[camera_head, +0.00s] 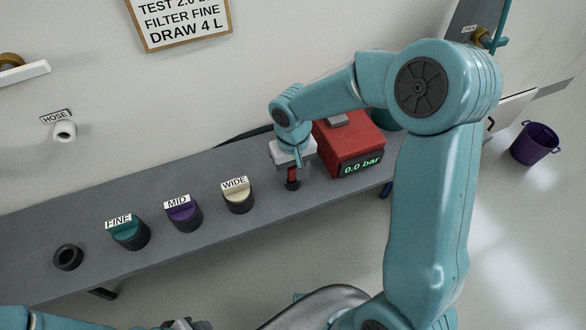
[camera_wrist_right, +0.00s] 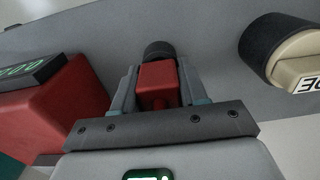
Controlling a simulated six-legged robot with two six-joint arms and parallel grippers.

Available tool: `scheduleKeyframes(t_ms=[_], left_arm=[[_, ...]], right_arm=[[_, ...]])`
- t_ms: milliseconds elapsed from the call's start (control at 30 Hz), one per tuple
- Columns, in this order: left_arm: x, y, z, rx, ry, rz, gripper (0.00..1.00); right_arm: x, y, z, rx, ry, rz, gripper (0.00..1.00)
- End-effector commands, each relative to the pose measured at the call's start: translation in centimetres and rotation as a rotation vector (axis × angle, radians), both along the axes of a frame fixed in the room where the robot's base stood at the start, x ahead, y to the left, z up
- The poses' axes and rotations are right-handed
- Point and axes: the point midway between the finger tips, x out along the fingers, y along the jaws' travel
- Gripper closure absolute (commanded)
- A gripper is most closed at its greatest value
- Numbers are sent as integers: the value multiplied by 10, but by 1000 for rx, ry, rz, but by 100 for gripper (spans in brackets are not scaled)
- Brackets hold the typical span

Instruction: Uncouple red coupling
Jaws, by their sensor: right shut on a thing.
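The red coupling (camera_wrist_right: 157,80) shows in the right wrist view between the two fingers of my right gripper (camera_wrist_right: 158,88). A dark round fitting (camera_wrist_right: 160,49) sits at its far end. In the head view my right gripper (camera_head: 293,168) points down at the shelf beside the red box, shut on the red coupling (camera_head: 292,174). The coupling stands on a dark base (camera_head: 292,185); I cannot tell whether the two are joined. My left arm (camera_head: 50,320) only shows at the bottom left edge, and its jaws cannot be made out.
A red pump box (camera_head: 350,145) reading 0.0 bar stands right of the gripper. FINE (camera_head: 128,233), MID (camera_head: 184,213) and WIDE (camera_head: 238,196) filters and an empty black ring (camera_head: 68,257) line the grey shelf (camera_head: 215,240). A purple bucket (camera_head: 535,144) stands on the floor.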

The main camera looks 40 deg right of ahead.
Motion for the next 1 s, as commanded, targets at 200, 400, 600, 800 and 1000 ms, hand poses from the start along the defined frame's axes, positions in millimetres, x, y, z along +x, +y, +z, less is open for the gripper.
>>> scheduleKeyframes(t_ms=[200,400,600,800,1000], left_arm=[[0,0,3,0,0,0,53],[0,0,10,0,0,0,53],[0,0,16,0,0,0,53],[0,0,19,0,0,0,53],[0,0,18,0,0,0,53]], right_arm=[[0,0,4,0,0,0,96],[0,0,13,0,0,0,96],[0,0,22,0,-1,0,96],[0,0,26,0,-1,0,96],[0,0,26,0,0,0,96]])
